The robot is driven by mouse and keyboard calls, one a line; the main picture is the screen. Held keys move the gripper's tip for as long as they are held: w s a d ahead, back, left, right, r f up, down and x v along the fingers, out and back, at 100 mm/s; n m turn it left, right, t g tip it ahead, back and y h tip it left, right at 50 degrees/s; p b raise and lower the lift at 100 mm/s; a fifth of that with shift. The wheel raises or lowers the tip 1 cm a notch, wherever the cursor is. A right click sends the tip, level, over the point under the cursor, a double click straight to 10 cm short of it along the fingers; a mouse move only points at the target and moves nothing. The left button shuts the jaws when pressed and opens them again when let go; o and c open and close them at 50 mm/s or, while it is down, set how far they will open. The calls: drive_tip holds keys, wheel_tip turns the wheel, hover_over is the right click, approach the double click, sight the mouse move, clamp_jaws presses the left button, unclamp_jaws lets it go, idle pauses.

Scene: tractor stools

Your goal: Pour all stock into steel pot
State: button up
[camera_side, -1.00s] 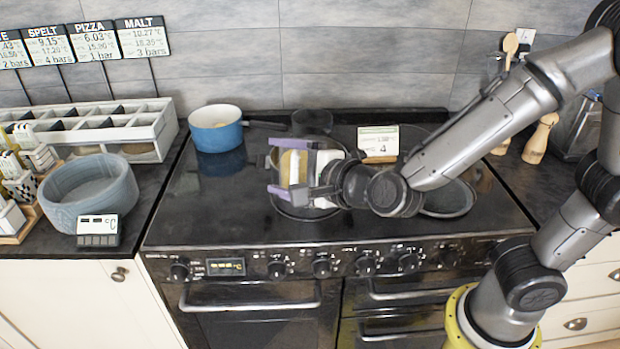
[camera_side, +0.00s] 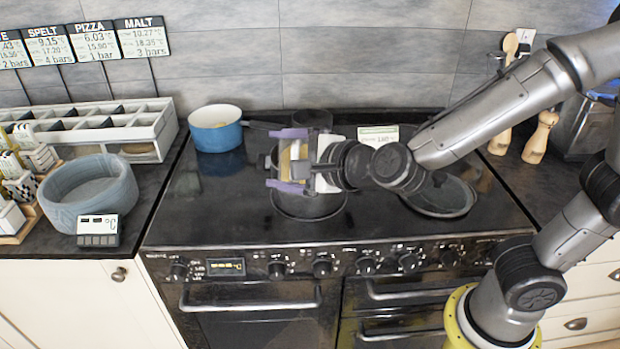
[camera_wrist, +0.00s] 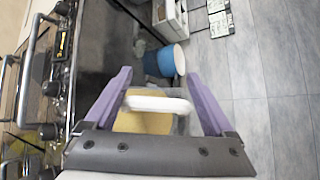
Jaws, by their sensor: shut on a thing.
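My gripper (camera_side: 284,160), with two purple fingers, is shut on a container of yellowish stock (camera_side: 289,160). In the wrist view the fingers (camera_wrist: 159,76) stand on either side of the container, with its white handle or rim (camera_wrist: 160,104) crossing between them and the yellow stock (camera_wrist: 143,123) behind.
A blue saucepan (camera_side: 216,138) stands at the back left of the hob, its dark handle pointing right. A dark pan (camera_side: 440,202) sits on the right. A small sign (camera_side: 379,134) stands behind my wrist. A grey-blue bowl (camera_side: 90,195) is on the left counter. The hob's front left is clear.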

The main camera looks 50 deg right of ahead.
drive_tip(key=shift+f, duration=0.15)
drive_tip(key=shift+f, duration=0.35)
drive_tip(key=shift+f, duration=0.9)
drive_tip(key=shift+w+d+r+m+g+y, duration=0.1)
drive_tip(key=shift+d+r+m+g+y, duration=0.15)
drive_tip(key=shift+r, duration=0.3)
drive_tip(key=shift+w+d+r+m+g+y, duration=0.15)
drive_tip(key=shift+r+m+g, duration=0.2)
drive_tip(key=shift+r, duration=0.2)
drive_tip(key=shift+a, duration=0.15)
drive_tip(key=shift+f, duration=0.95)
idle(0.4)
drive_tip(key=shift+r, duration=0.1)
drive_tip(key=shift+w+d+r+m+g+y, duration=0.15)
drive_tip(key=shift+d+r+m+g+y, duration=0.15)
drive_tip(key=shift+r, duration=0.15)
drive_tip(key=shift+w+d+r+m+g+y, duration=0.1)
drive_tip(key=shift+d+r+m+g+y, duration=0.1)
drive_tip(key=shift+r+m+g+y, duration=0.15)
